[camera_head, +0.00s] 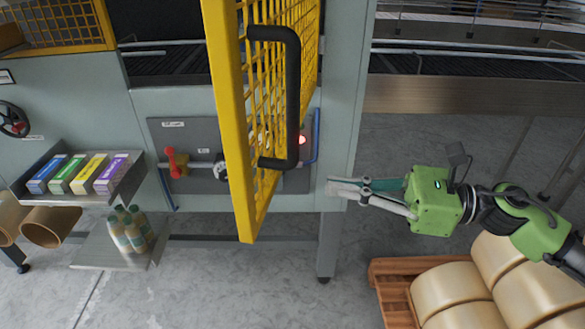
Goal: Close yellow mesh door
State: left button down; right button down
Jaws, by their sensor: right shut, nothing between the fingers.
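The yellow mesh door (229,125) stands swung open toward me, seen nearly edge-on, in front of the grey-green machine. Its black handle (292,95) is on the right-hand face of the door. My right gripper (333,188) comes in from the right, with a green body and grey fingers. It is shut and empty, its tips pointing left in front of the machine's corner post. It is right of and below the handle, apart from the door in the picture. My left gripper is not in view.
A panel (191,133) with a red valve handle (177,162) sits behind the door. A shelf of coloured boxes (97,173) and a lower shelf of bottles (130,230) are at left. A pallet (391,276) with tan rolls (452,289) stands at lower right. Floor between is clear.

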aim_at(275, 178)
jog(key=p+x, duration=0.3)
jog(key=x, duration=0.4)
jog(key=shift+a+r+p, duration=0.1)
jog(key=shift+r+p, duration=0.05)
jog(key=shift+p, duration=0.15)
jog(key=shift+w+a+f, duration=0.15)
jog(key=shift+a+f, duration=0.05)
jog(key=shift+a, duration=0.3)
